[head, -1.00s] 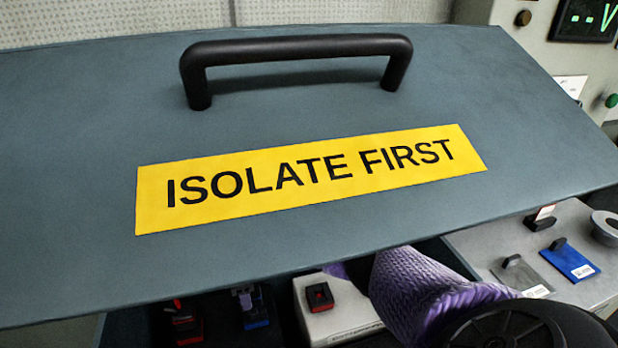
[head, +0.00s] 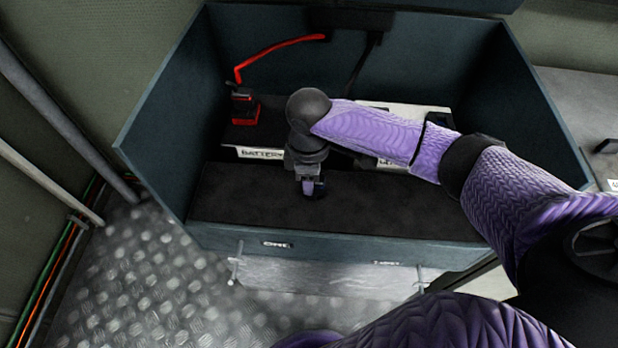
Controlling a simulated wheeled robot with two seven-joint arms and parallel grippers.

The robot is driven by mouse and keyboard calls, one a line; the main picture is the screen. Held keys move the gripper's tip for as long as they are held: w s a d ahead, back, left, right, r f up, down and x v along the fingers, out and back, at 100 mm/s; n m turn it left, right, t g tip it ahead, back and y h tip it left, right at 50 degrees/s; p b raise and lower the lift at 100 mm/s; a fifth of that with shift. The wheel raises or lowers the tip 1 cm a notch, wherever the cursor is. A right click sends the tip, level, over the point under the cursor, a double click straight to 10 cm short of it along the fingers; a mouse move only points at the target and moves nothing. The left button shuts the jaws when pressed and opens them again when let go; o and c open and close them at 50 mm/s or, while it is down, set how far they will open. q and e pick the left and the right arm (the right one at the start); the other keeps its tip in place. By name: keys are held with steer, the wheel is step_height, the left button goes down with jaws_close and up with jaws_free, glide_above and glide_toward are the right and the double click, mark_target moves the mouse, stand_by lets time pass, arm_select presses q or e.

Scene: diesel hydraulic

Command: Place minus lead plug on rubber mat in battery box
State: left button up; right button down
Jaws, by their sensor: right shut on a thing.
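The battery box (head: 150,135) stands open. The black rubber mat (head: 245,195) covers the front part of its floor. My right gripper (head: 313,190) points down over the middle of the mat, shut on a small dark thing (head: 319,188), seemingly the minus lead plug. The fingers hide most of it, and I cannot tell whether it touches the mat. A black lead (head: 362,68) comes down from the back wall and goes out of sight behind my right arm. My left gripper is not in view.
A red plug (head: 243,104) with a red lead (head: 275,48) sits at the box's back left. A label reading BATTERY (head: 261,153) shows behind the mat. A pale block (head: 405,108) lies behind my arm. The mat is clear on both sides of the gripper.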

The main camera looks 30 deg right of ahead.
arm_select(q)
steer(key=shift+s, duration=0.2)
arm_select(e)
steer(key=shift+f, duration=0.1)
steer(key=shift+f, duration=0.15)
steer(key=c, duration=0.6)
jaws_free()
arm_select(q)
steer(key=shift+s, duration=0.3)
arm_select(e)
steer(key=shift+o, duration=1.4)
arm_select(q)
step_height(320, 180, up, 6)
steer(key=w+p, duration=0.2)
steer(key=p, duration=0.5)
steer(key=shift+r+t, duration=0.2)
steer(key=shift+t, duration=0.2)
arm_select(e)
step_height(320, 180, up, 12)
steer(key=shift+r, duration=0.2)
